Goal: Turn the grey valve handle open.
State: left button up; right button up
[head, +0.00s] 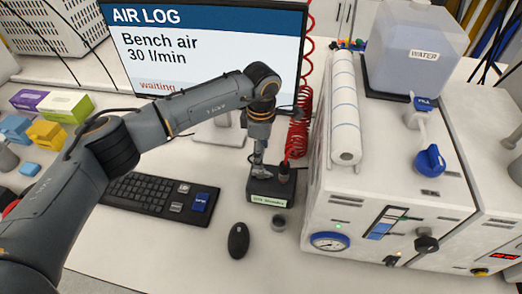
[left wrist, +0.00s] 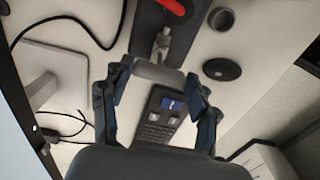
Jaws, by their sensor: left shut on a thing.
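The grey valve handle (left wrist: 157,73) shows in the left wrist view as a short grey bar between my left gripper's fingers. My left gripper (left wrist: 158,80) is shut on it. The valve's metal body (left wrist: 161,44) sits just beyond the handle, on a dark block (left wrist: 150,22). In the head view my left gripper (head: 260,154) reaches down over this dark block (head: 270,188), which has a pale label on its front. The handle is too small and covered there to read its angle. My right gripper is in neither view.
A red coiled hose (head: 300,125) rises behind the block. The monitor (head: 205,45) reads "Bench air 30 l/min" and "waiting". A keyboard (head: 150,193), a mouse (head: 238,240) and a small grey ring (head: 279,223) lie nearby. A white reactor unit (head: 340,215) stands at right.

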pick_arm(q)
jog(key=shift+f+n+b, duration=0.2)
jog(key=shift+n+b, duration=0.2)
jog(key=shift+b, duration=0.2)
jog(key=n+b, duration=0.6)
jog(key=shift+f+b, duration=0.1)
jog(key=shift+b, duration=0.2)
jog(key=shift+n+b, duration=0.8)
jog(key=shift+n, duration=0.1)
jog(key=n+b, duration=0.3)
jog(key=n, duration=0.1)
jog(key=shift+r+n+b, duration=0.15)
jog(key=shift+n+b, duration=0.65)
jog(key=shift+n, duration=0.45)
jog(key=shift+r+n+b, duration=0.1)
jog(key=shift+n+b, duration=0.7)
jog(key=shift+n, duration=0.45)
jog(key=o, duration=1.1)
jog(key=shift+o, duration=0.2)
